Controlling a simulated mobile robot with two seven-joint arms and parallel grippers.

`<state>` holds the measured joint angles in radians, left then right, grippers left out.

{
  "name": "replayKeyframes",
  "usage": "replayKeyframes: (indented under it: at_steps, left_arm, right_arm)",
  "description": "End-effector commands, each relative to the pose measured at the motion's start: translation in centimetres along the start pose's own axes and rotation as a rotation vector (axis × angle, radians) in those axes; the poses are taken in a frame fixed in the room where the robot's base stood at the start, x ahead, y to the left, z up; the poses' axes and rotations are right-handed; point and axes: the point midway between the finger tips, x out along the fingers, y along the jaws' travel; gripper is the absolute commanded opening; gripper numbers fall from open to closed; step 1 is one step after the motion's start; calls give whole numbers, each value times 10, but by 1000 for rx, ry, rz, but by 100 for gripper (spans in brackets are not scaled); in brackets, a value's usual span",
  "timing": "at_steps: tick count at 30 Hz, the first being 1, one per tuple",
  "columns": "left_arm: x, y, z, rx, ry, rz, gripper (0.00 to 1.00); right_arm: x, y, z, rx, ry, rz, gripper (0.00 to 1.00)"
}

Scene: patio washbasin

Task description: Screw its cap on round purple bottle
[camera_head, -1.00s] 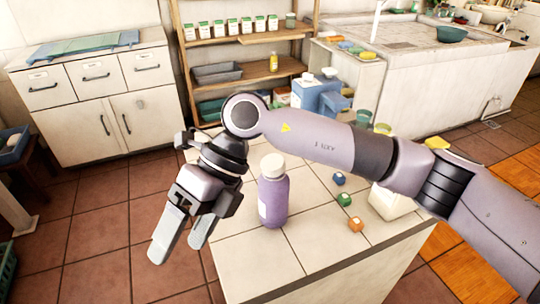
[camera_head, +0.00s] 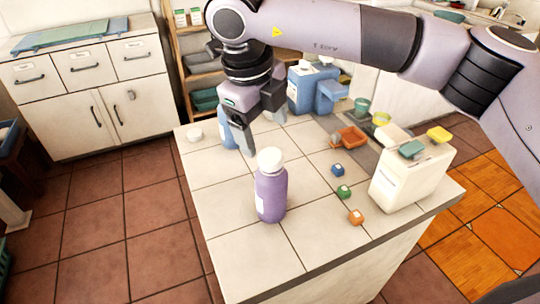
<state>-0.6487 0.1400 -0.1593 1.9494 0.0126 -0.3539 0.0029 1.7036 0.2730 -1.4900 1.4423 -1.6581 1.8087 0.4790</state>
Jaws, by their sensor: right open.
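The round purple bottle (camera_head: 271,194) stands upright on the tiled counter, with a pale label on its left side. A white rounded piece (camera_head: 270,160) sits on its top; I cannot tell whether it is screwed tight. My right gripper (camera_head: 262,126) points down, open, just behind the bottle and apart from it. A small white round cap-like piece (camera_head: 195,134) lies near the counter's left edge. My left gripper is out of view.
A blue bottle (camera_head: 228,128) stands behind my right gripper, partly hidden. A white container (camera_head: 408,182) stands farther right. The counter's front left is clear.

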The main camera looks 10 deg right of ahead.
Motion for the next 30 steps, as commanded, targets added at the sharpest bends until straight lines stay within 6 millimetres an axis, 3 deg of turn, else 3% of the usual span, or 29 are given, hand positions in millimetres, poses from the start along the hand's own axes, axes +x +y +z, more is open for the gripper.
replayKeyframes:
  at_steps: [4, 13, 22, 30]
  left_arm:
    - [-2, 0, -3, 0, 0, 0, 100]
    - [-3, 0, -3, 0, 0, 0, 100]
    - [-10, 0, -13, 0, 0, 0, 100]
    - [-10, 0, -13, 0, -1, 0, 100]
  right_arm:
    - [13, 0, -1, 0, 2, 2, 79]
    - [16, 1, -1, -1, 2, 2, 79]
    - [58, 2, -5, -1, 3, 4, 79]
    - [66, 2, -4, -1, 0, 1, 79]
